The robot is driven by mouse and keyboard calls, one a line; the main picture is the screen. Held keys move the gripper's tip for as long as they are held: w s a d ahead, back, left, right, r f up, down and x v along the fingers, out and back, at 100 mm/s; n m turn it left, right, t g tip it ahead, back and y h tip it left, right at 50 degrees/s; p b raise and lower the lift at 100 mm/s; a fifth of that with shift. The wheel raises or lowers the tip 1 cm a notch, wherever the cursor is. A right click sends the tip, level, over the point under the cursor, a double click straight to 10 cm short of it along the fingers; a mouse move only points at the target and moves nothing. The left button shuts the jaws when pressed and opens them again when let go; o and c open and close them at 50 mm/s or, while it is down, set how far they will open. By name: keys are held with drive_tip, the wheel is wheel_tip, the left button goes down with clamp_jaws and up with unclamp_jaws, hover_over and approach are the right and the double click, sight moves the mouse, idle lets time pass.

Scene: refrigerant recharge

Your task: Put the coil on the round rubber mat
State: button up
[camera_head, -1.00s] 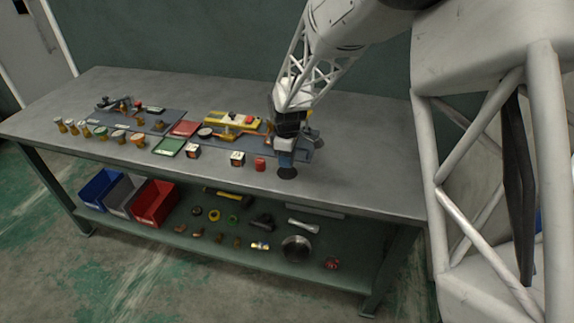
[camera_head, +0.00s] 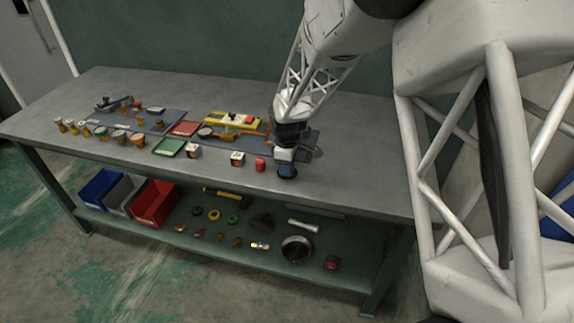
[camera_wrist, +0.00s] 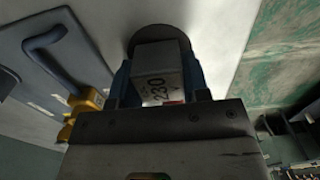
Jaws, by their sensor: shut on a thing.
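My gripper (camera_head: 286,171) is low over the front right part of the bench. In the wrist view its two blue fingers (camera_wrist: 159,82) are shut on the coil (camera_wrist: 160,60), a grey block marked "230". The round rubber mat (camera_wrist: 160,31) shows as a black disc just beyond and under the coil. In the head view the gripper hides the coil and most or all of the mat. I cannot tell whether the coil touches the mat.
Left of the gripper stand a red cylinder (camera_head: 260,164) and two small boxes (camera_head: 237,159) (camera_head: 192,151). A yellow device (camera_head: 232,119) lies behind. A blue-grey board with a handle (camera_wrist: 52,58) is left in the wrist view. The bench's front right is clear.

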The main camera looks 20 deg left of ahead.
drive_tip(key=shift+f, duration=0.1)
drive_tip(key=o, duration=0.9)
wheel_tip(320, 180, up, 12)
idle(0.5)
idle(0.7)
